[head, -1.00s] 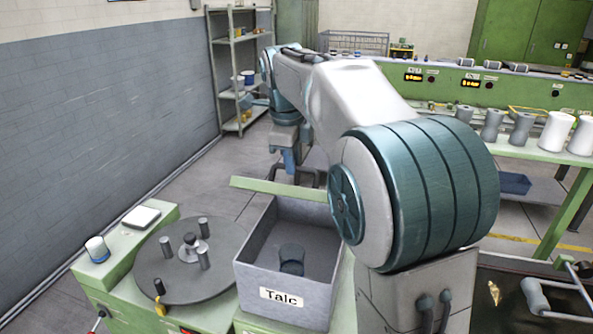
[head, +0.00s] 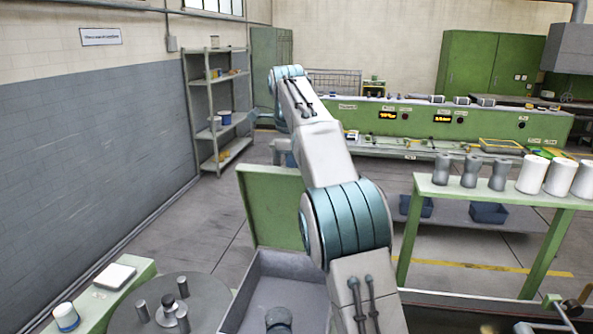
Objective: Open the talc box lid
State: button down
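The talc box is the grey open bin (head: 243,293) at the bottom centre; its front is cut off by the frame edge. Its green lid (head: 272,200) stands steeply raised along the far edge, and the box's inside shows. A dark round cup-like object (head: 278,319) lies in the box. My arm passes in front of the lid's right part and the box's right side.
A dark turntable (head: 210,299) with several short pegs is left of the box. A white-and-blue jar (head: 66,317) and a white square (head: 115,276) rest on the green bench. A green table (head: 445,190) with several rolls stands right. Open floor lies beyond the lid.

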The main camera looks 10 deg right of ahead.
jog(key=shift+w+d+f, duration=0.2)
jog(key=shift+w+f, duration=0.35)
jog(key=c, duration=1.5)
grip_release()
jog(key=shift+w, duration=0.1)
jog(key=shift+o, duration=0.2)
jog(key=shift+w+r, duration=0.1)
jog(key=shift+r, duration=0.1)
